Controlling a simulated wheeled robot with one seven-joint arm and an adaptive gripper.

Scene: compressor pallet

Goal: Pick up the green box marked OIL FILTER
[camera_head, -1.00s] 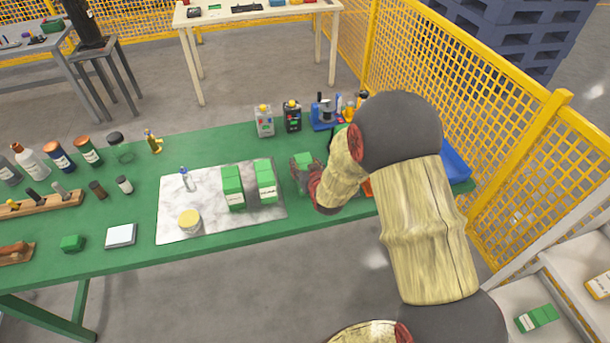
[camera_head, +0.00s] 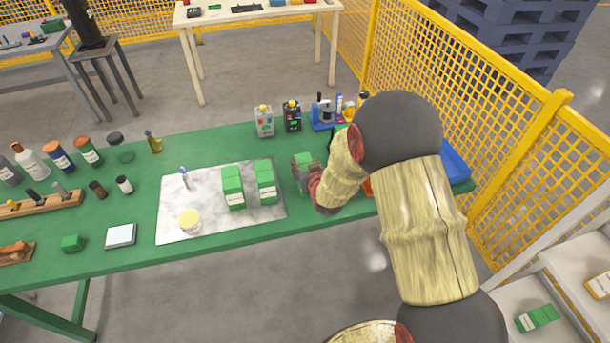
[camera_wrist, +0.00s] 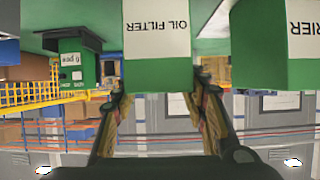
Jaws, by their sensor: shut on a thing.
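The green box marked OIL FILTER (camera_wrist: 158,35) has a white label and is in the middle of the wrist view, where its lettering is upside down. My gripper (camera_wrist: 162,100) is shut on it, with one finger at each side. In the head view, the box's green top (camera_head: 303,159) shows at my gripper (camera_head: 307,175), right of the marble slab. My fingers and wrist hide most of its front there. I cannot tell whether its bottom touches the table.
Two similar green boxes stand on the marble slab (camera_head: 205,222), the nearer one (camera_head: 265,183) just left of my gripper. The wrist view shows a neighbouring labelled box (camera_wrist: 275,45). A grey canister (camera_head: 264,122), a black canister (camera_head: 292,117) and a blue device (camera_head: 325,113) stand behind.

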